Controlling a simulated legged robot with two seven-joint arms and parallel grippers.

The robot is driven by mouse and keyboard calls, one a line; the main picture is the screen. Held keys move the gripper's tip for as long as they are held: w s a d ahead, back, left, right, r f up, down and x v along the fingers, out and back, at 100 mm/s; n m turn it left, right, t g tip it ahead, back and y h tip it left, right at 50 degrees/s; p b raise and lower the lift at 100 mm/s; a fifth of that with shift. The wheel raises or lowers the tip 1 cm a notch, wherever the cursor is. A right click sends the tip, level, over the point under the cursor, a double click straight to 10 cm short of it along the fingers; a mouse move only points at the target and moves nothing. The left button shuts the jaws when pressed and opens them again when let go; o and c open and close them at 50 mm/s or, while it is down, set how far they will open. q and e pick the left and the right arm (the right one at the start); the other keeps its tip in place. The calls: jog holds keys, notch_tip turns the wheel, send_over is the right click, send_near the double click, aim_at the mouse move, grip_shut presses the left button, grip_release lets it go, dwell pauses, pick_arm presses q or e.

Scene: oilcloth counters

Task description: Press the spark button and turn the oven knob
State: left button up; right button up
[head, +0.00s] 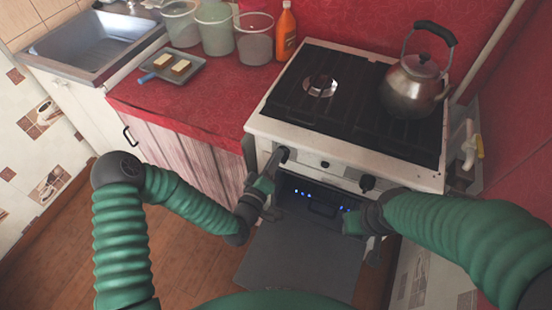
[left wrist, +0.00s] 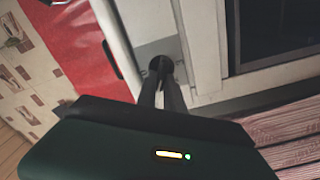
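The cream stove (head: 340,150) has a dark knob (head: 284,155) at the left of its front panel and another dark knob (head: 367,183) farther right. A small dark button (head: 325,164) sits between them. My left gripper (head: 277,165) is at the left knob. In the left wrist view its two fingers (left wrist: 163,78) lie close together with the dark round knob (left wrist: 160,62) between their tips, and appear shut on it. My right gripper (head: 350,222) is low before the oven front, below the right knob; its fingers are too small and dark to read.
The oven door (head: 300,262) hangs open below the oven, where blue lights show. A kettle (head: 413,85) stands on the right of the hob. A tray (head: 172,68), several buckets (head: 254,38) and an orange bottle (head: 286,30) stand on the red counter (head: 215,103).

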pick_arm(q)
jog(key=o, duration=0.4)
jog(key=shift+w+a, duration=0.1)
jog(key=p+v, duration=0.3)
jog(key=v, duration=1.4)
jog(key=shift+f, duration=0.15)
